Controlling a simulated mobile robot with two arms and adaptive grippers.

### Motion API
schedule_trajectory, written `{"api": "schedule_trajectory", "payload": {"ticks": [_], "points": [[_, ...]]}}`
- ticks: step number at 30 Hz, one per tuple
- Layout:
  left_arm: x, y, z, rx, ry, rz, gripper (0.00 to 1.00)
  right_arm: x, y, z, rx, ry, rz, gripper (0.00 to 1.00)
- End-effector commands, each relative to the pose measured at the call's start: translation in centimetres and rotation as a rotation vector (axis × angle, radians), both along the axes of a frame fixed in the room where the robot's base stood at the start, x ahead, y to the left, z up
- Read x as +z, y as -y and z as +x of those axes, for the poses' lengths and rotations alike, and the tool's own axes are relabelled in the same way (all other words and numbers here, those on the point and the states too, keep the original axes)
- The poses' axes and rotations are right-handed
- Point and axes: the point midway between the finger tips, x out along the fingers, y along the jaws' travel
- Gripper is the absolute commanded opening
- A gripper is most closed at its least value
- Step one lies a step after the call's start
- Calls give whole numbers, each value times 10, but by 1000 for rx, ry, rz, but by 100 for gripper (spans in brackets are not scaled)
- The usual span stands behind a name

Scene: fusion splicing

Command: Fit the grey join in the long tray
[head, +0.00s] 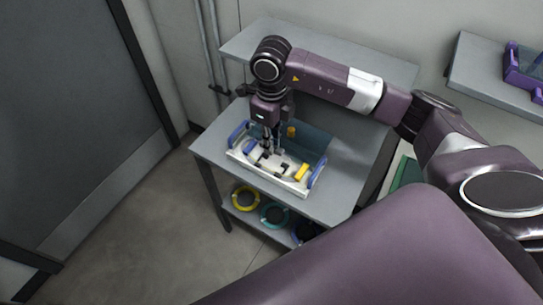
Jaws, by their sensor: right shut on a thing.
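The long tray (290,182) is a pale tray with blue end handles. It sits on the grey table in the middle of the head view. My right gripper (272,151) points down over the tray's left-middle part, with its fingers low among the dark fittings there. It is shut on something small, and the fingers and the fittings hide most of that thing. I cannot make out the grey join clearly at this size. A yellow block (302,172) stands at the tray's right part. My left gripper is not in view.
The grey table (341,181) is bare to the right of the tray. Yellow (245,198) and teal (274,216) coils lie on its lower shelf. A wall shelf (382,66) is behind my right arm. A purple container (524,70) stands on another shelf at the upper right.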

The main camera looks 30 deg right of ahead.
Motion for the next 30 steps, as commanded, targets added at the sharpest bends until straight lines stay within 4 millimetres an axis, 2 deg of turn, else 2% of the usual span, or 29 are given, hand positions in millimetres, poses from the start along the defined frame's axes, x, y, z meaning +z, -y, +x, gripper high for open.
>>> {"api": "schedule_trajectory", "payload": {"ticks": [3, 10, 17, 30], "points": [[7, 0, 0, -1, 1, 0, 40, -22, 0, -1, 0, -2, 0, 0], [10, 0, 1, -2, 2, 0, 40, -43, 0, 0, 0, -1, 0, 0], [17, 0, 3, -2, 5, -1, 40, -75, 0, 0, 0, -1, -1, 0], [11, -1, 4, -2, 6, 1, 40, -85, 0, 1, 2, 1, 0, 0]]}}
